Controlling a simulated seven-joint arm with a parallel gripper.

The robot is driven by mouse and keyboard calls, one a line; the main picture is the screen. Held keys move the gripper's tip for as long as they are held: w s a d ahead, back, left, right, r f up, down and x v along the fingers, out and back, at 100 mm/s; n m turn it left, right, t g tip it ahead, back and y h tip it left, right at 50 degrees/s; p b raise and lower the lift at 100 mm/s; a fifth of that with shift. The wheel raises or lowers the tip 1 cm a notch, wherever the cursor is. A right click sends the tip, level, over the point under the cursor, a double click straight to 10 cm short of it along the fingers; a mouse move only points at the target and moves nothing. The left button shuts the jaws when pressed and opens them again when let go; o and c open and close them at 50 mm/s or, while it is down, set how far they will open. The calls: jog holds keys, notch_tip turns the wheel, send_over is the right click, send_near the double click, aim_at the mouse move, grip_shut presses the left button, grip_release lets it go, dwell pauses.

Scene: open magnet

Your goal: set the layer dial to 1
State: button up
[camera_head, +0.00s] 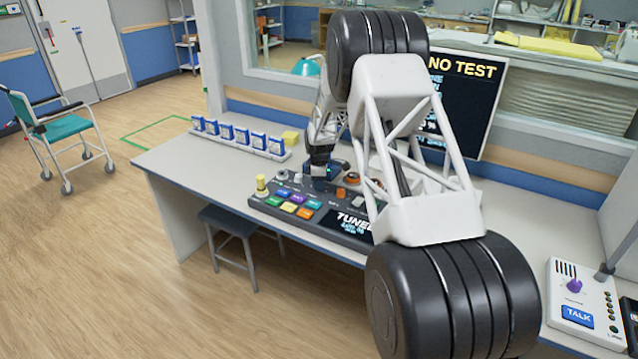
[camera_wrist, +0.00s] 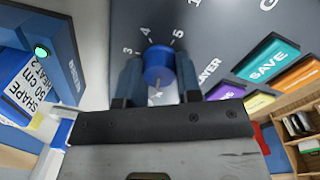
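The layer dial (camera_wrist: 158,66) is a round blue knob on the dark grey console, with the numbers 3, 4 and 5 printed around its far side and part of the word "LAYER" to its right. My gripper (camera_wrist: 160,78) has one dark blue finger on each side of the knob, and both appear to press against it. A pale mark shows on the knob's near side; I cannot tell which number is set. In the head view my gripper (camera_head: 322,170) is down at the back of the console (camera_head: 262,203), and the dial is hidden there.
Colored buttons, including a teal SAVE button (camera_wrist: 268,60), lie right of the dial. A blue-and-white box (camera_wrist: 28,85) is at left. A TALK panel (camera_head: 578,315) is at right. My arm covers part of the console.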

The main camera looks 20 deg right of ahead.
jog(key=o, duration=0.4)
jog(key=shift+o, duration=0.2)
jog(key=shift+r, duration=0.1)
jog(key=shift+s+r, duration=0.1)
jog(key=shift+r, duration=3.75)
